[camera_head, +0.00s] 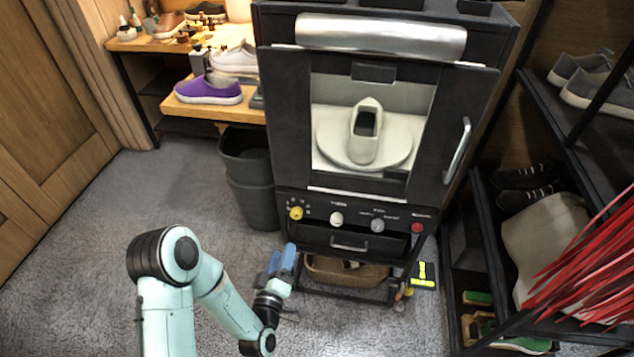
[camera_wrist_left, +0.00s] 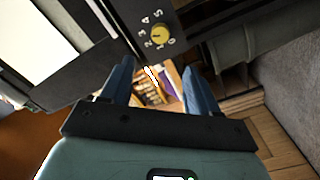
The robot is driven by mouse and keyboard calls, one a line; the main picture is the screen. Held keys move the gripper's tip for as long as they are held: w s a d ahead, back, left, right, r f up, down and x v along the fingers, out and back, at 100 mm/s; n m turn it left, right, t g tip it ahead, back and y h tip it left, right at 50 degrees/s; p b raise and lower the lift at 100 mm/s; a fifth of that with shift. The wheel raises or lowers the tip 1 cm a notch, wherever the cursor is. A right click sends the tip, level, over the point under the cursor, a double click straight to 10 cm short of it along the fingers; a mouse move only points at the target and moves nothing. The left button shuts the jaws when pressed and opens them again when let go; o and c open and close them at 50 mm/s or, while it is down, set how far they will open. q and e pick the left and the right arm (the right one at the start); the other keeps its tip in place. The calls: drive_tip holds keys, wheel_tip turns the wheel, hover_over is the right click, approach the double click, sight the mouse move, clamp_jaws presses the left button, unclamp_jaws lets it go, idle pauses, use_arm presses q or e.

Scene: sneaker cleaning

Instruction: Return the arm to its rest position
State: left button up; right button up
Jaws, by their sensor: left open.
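My left gripper (camera_head: 283,262) is in front of the lower left part of the black cleaning machine (camera_head: 362,245). Its blue fingers also show in the left wrist view (camera_wrist_left: 157,88), spread apart with nothing between them. A white shoe (camera_head: 366,135) stands on a round turntable (camera_head: 330,140) behind the machine's window. The yellow knob (camera_head: 296,213) is just above the gripper in the head view and shows close by in the wrist view (camera_wrist_left: 160,35). My right gripper is not in view.
Dark bins (camera_head: 250,185) stand left of the machine. A wooden shelf (camera_head: 215,110) holds a purple shoe (camera_head: 209,91). A basket (camera_head: 345,274) sits under the machine. A rack (camera_head: 575,130) with shoes and red bristles (camera_head: 590,265) is at the right. Carpet (camera_head: 90,270) is clear at the left.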

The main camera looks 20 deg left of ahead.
use_arm(q)
drive_tip(key=s+d+f+m+g+h, duration=0.2)
drive_tip(key=d+f+m+g+h, duration=0.15)
drive_tip(key=f, duration=0.65)
drive_tip(key=s+d+f+m+g+h, duration=0.2)
drive_tip(key=s+d+f+m+g, duration=0.15)
drive_tip(key=s+f+g, duration=0.4)
drive_tip(key=s+d+f+m+g+h, duration=0.2)
drive_tip(key=s+d+f+g, duration=0.3)
drive_tip(key=s+f, duration=0.45)
drive_tip(key=s+d+r+g+p, duration=0.1)
drive_tip(key=s+r+p, duration=0.1)
drive_tip(key=r+p, duration=0.7)
drive_tip(key=s+d+r+g+p, duration=0.1)
drive_tip(key=s+r+p, duration=0.2)
drive_tip(key=r+p, duration=0.5)
drive_tip(key=shift+s+d+r+p, duration=0.3)
drive_tip(key=shift+s+r+p, duration=0.05)
drive_tip(key=shift+r, duration=0.55)
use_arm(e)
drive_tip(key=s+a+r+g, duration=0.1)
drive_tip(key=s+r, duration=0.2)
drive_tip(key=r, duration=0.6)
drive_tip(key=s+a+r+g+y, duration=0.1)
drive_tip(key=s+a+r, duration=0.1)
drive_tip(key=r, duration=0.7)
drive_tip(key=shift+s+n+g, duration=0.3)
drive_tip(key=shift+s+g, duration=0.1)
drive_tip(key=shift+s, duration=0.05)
